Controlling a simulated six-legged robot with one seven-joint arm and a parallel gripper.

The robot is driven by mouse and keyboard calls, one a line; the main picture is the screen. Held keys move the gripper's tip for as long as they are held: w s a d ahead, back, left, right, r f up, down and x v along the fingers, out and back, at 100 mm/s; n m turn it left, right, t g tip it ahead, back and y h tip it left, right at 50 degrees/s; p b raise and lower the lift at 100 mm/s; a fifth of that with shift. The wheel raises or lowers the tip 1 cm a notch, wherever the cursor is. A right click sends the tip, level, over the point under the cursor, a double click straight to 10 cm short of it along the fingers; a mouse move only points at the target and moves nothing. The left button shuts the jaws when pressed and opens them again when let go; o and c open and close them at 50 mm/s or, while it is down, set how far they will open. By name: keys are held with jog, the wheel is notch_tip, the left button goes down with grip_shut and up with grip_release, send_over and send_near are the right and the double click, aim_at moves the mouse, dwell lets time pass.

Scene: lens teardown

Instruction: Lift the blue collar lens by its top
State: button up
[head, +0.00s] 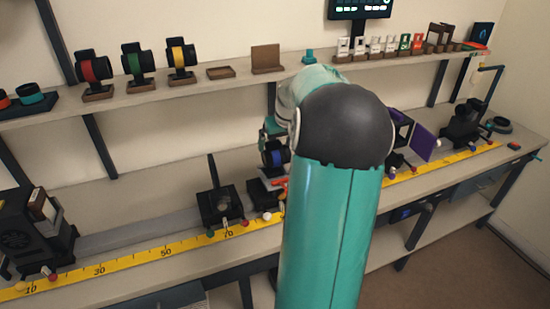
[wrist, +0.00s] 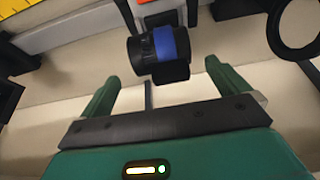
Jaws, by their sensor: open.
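The blue collar lens (wrist: 172,44) is a short black cylinder with a blue band. In the head view the lens (head: 276,155) stands on the bench rail, partly hidden by my arm. In the head view my gripper (head: 272,130) is just above the lens, partly covered by my arm. I cannot tell whether a finger touches the lens.
A black holder (head: 220,205) stands left of the lens. A purple panel (head: 423,143) is to the right. A yellow scale (head: 130,259) runs along the bench front. The shelf above holds red (head: 94,69), green (head: 137,62) and yellow (head: 180,56) collar lenses. A dark ring (wrist: 295,28) is at the wrist view's right.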

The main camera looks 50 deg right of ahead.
aim_at(276, 149)
jog(key=shift+w+x, duration=0.2)
jog(key=shift+x, duration=2.7)
jog(key=shift+c, duration=0.4)
jog(key=shift+r, duration=0.1)
jog(key=c, duration=1.2)
jog(key=shift+r, duration=0.1)
